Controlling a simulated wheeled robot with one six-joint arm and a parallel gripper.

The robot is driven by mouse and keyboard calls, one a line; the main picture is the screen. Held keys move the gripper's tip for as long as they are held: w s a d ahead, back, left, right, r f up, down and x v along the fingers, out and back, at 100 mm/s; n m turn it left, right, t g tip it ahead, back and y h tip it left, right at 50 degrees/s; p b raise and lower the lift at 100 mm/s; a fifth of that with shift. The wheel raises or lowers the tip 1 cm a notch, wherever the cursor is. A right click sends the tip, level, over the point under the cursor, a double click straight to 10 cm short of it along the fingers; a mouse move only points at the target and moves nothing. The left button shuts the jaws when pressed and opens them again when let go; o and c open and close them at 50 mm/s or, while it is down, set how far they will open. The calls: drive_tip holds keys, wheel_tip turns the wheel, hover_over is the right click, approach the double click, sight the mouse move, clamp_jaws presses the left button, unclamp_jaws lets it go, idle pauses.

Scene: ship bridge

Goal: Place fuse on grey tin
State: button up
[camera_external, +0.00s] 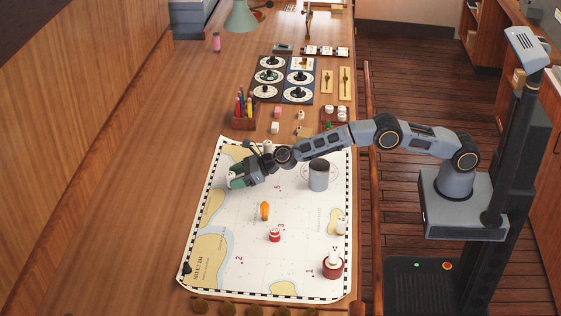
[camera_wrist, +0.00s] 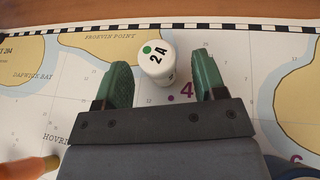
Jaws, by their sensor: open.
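A white fuse (camera_wrist: 157,62) marked "2A" with a green dot is on the chart in the wrist view. My gripper (camera_wrist: 164,72) is open, with a green-padded finger on each side of the fuse's near end and a visible gap to both. In the external view my gripper (camera_external: 238,180) is low over the upper left of the chart, and the fuse is hard to make out there. The grey tin (camera_external: 318,176) stands upright on the chart to the right of my gripper, near my forearm.
An orange object (camera_external: 265,210) and a red-and-white piece (camera_external: 275,235) are on the chart (camera_external: 230,270). A red tin (camera_external: 333,268) with a white piece on it is lower right. A pencil box (camera_external: 243,119) and dial panels (camera_external: 284,79) lie beyond the chart.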

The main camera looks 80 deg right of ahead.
drive_tip(key=shift+c, duration=0.3)
drive_tip(key=c, duration=1)
